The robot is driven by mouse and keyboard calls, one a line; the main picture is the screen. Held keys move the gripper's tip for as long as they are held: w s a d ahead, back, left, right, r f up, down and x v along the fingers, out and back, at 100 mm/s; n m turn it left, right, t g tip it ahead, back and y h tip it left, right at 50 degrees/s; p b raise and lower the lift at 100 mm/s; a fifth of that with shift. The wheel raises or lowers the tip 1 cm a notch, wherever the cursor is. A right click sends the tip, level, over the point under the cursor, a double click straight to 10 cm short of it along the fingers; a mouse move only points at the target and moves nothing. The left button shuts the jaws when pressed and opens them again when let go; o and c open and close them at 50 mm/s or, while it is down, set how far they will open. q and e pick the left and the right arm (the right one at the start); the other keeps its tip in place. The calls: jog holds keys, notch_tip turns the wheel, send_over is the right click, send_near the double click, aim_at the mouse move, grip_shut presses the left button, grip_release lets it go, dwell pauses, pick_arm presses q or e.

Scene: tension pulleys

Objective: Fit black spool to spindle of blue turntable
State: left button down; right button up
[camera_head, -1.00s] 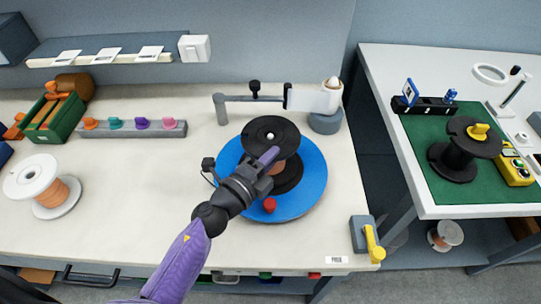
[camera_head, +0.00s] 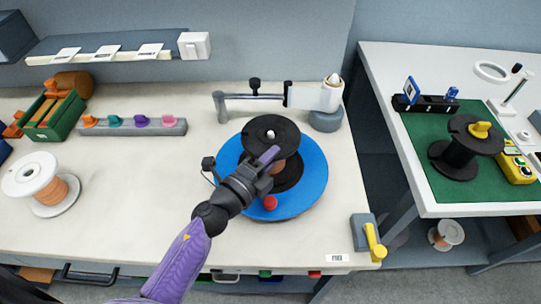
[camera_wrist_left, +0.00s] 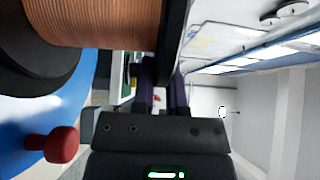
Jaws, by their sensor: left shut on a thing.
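The black spool (camera_head: 257,131), wound with copper-coloured wire, is over the blue turntable (camera_head: 311,179). A pale tip (camera_head: 270,134) shows in the hole of its upper flange. My left gripper (camera_head: 268,157) is shut on the near edge of that flange. In the left wrist view the wire winding (camera_wrist_left: 95,22) and lower flange (camera_wrist_left: 35,65) are close beside the blue disc (camera_wrist_left: 25,115). I cannot tell whether the lower flange rests fully on the disc. The spindle inside the spool is hidden. My right gripper is not in view.
A red knob (camera_head: 270,203) stands at the turntable's near edge. A grey arm fixture (camera_head: 255,97) stands behind. A white-flanged spool (camera_head: 30,174) is at the left; another black spool (camera_head: 460,150) is on the right table's green mat.

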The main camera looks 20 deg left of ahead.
pick_arm(q)
jog(key=shift+f, duration=0.1)
jog(key=c, duration=0.6)
grip_release()
jog(key=v, duration=1)
jog(key=shift+b, duration=0.4)
